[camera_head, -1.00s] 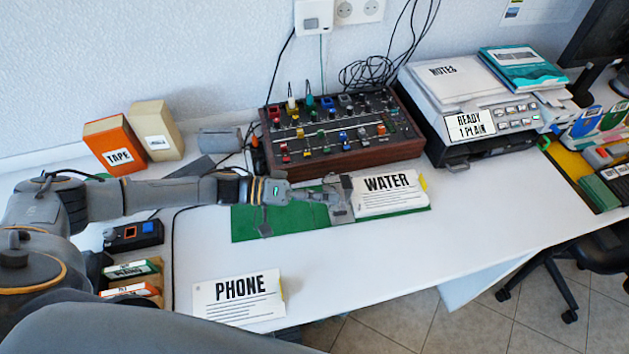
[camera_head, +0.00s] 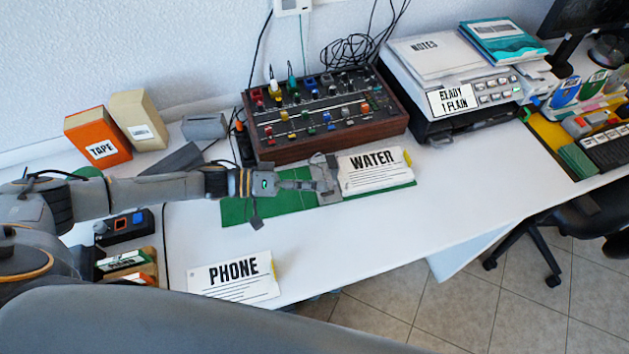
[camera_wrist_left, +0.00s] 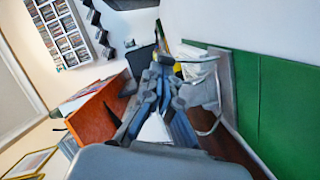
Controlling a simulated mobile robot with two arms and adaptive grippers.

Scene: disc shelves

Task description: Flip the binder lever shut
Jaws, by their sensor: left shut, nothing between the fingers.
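A flat green binder-like board (camera_head: 240,211) lies on the white desk and also shows in the wrist view (camera_wrist_left: 282,105). A grey metal fitting (camera_head: 326,186) sits across it by the "WATER" pad (camera_head: 372,178). This looks like the binder's lever part, but the lever's angle cannot be made out. In the wrist view a grey upright piece (camera_wrist_left: 226,92) stands beside my fingers. My left gripper (camera_head: 310,184) is shut and empty, reaching from the left, low over the green board, at the fitting. Whether it touches is unclear. My right gripper is out of view.
A control panel with coloured knobs (camera_head: 325,150) stands just behind the green board. A printer (camera_head: 440,125) stands to the right. A "PHONE" pad (camera_head: 235,278) lies at the front edge. Orange "TAPE" (camera_head: 97,137) stands back left. The desk front right of the board is clear.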

